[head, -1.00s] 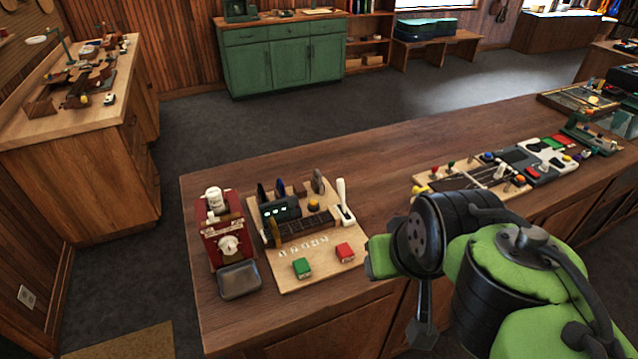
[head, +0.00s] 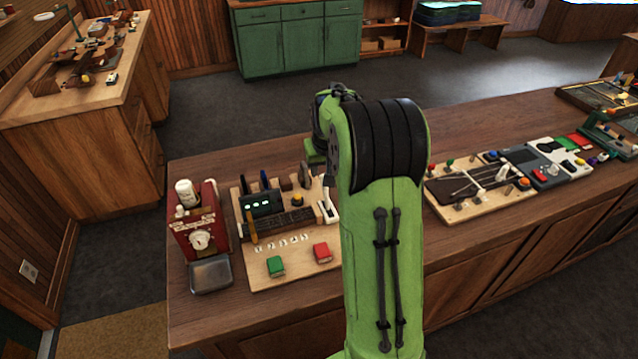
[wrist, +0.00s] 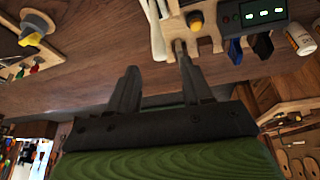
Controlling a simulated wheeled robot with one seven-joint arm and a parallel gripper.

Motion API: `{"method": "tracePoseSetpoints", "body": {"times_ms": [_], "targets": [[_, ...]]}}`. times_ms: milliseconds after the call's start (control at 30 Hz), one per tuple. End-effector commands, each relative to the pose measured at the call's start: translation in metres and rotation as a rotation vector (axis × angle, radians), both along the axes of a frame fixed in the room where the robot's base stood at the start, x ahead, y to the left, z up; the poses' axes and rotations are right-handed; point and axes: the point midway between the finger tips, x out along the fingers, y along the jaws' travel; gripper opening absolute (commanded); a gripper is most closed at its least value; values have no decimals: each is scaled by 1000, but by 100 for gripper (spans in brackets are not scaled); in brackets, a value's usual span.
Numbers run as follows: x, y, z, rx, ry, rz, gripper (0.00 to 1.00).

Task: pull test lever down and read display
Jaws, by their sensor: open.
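The test lever (head: 326,208) is white and stands at the right end of the wooden test board (head: 300,268), close beside my arm; its upper part is hard to make out in the head view. In the wrist view, the white lever (wrist: 156,32) lies just beyond my fingertips. In the head view my arm hides most of the gripper.
A red machine (head: 198,228) with a dial and a grey tray (head: 211,274) stand left of the board. Another board (head: 480,190) with knobs lies to the right. Counter between boards is partly behind my arm.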

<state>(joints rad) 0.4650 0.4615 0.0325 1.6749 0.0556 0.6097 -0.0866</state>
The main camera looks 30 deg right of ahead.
Motion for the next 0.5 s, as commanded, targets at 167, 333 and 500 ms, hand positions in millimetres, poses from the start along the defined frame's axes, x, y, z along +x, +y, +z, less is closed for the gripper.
{"method": "tracePoseSetpoints", "body": {"times_ms": [167, 333, 500], "targets": [[15, -9, -45, 3, 5, -1, 50], [28, -16, -80, 3, 4, 0, 50], [36, -21, -99, 0, 1, 0, 50]]}}
